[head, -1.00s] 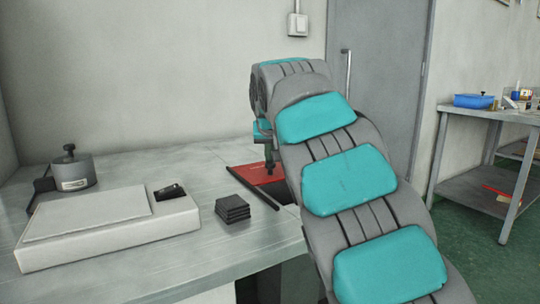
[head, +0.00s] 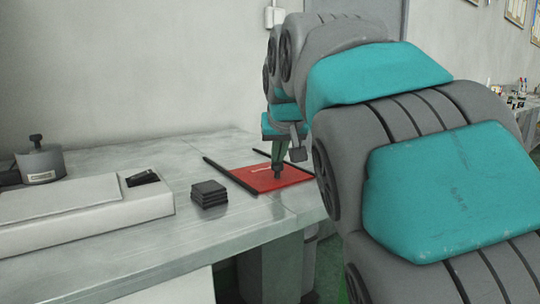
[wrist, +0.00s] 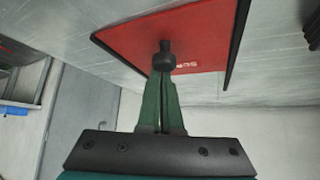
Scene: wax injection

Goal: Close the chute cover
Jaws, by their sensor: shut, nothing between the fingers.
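The chute cover is a flat red plate (head: 258,180) with pale lettering. It lies on the table between two black rails, and no open gap shows beside it. A black knob (head: 278,174) stands up from it. In the wrist view the red plate (wrist: 125,42) and its knob (wrist: 167,57) show at the top. My gripper (head: 279,160) is shut and empty, pointing down at the knob. In the wrist view its green fingertips (wrist: 164,74) are together right beside the knob; I cannot tell whether they touch it. My arm hides part of the right side.
A stack of black squares (head: 209,194) sits left of the near rail (head: 229,176). A white flat device (head: 90,210) and a grey pot (head: 40,162) stand further left. The wall is close behind the table.

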